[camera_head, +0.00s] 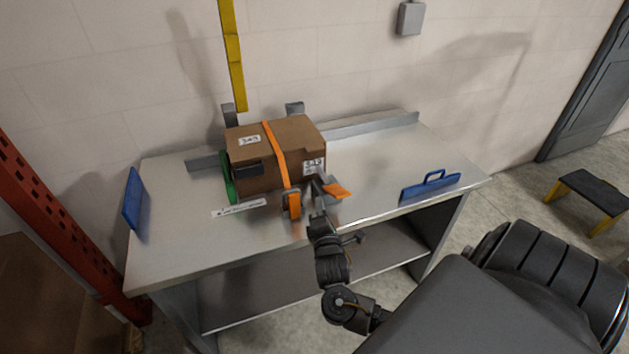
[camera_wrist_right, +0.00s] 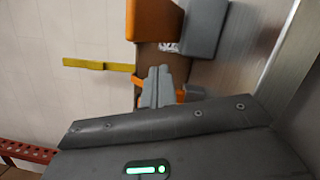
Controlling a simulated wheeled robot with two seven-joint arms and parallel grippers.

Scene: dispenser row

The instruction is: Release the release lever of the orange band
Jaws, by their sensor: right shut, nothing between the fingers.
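A brown cardboard box (camera_head: 255,150) stands on the metal table, with the orange band (camera_head: 275,150) running over its top and down its front. An orange tab (camera_head: 337,190) sticks out at the box's front right; an orange block, likely the same tab, shows at the top of the right wrist view (camera_wrist_right: 154,18). Another orange piece (camera_head: 292,205) hangs below the band at the front. I cannot tell which is the lever. My right gripper (camera_head: 317,188) is shut and empty, between these two pieces; its closed fingers show in the right wrist view (camera_wrist_right: 158,75). My left gripper is out of view.
Blue pieces stand at the table's left end (camera_head: 134,199) and right front (camera_head: 431,185). A grey block (camera_wrist_right: 207,26) shows near my fingers.

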